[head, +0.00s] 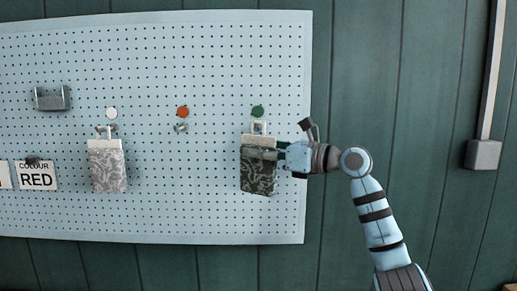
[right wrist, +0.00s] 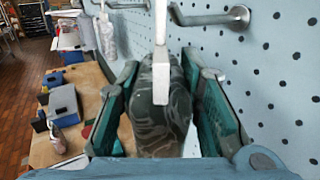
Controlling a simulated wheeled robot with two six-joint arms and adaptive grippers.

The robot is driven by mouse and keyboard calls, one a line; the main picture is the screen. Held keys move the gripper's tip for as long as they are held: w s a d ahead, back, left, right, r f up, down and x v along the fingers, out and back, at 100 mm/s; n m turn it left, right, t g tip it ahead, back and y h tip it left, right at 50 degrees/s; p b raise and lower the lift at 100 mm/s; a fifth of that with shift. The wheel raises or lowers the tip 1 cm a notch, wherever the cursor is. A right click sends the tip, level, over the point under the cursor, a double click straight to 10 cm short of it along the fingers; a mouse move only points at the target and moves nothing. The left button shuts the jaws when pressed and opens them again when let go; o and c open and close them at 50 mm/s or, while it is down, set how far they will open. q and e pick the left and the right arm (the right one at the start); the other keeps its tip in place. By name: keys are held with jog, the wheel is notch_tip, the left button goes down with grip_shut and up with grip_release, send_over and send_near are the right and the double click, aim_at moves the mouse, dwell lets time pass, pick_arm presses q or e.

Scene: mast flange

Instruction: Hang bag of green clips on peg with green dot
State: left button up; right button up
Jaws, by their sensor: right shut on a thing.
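The dark patterned bag (head: 257,176), with a pale header on top, is upright against the pegboard just below the green dot (head: 257,111). My right gripper (head: 276,154) reaches in from the right and is shut on this bag near its top. In the right wrist view the bag (right wrist: 158,115) sits between the two green finger pads, its white header strip rising above. I cannot tell whether the header is around the peg. The bag's contents are not distinguishable. My left gripper is out of view.
A pale patterned bag (head: 107,166) hangs below the white dot (head: 111,113). An empty peg (head: 181,128) is under the orange-red dot (head: 183,111). A grey bracket (head: 52,98) and a RED sign (head: 36,176) are at left. A cluttered wooden table (right wrist: 92,88) stands below.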

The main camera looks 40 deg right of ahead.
jog(key=w+d+p, duration=0.1)
jog(key=w+d+f+p, duration=0.1)
jog(key=w, duration=0.1)
jog(key=shift+d, duration=0.15)
dwell(0.7)
jog(key=o, duration=1.3)
jog(key=v, duration=0.7)
jog(key=shift+s, duration=0.35)
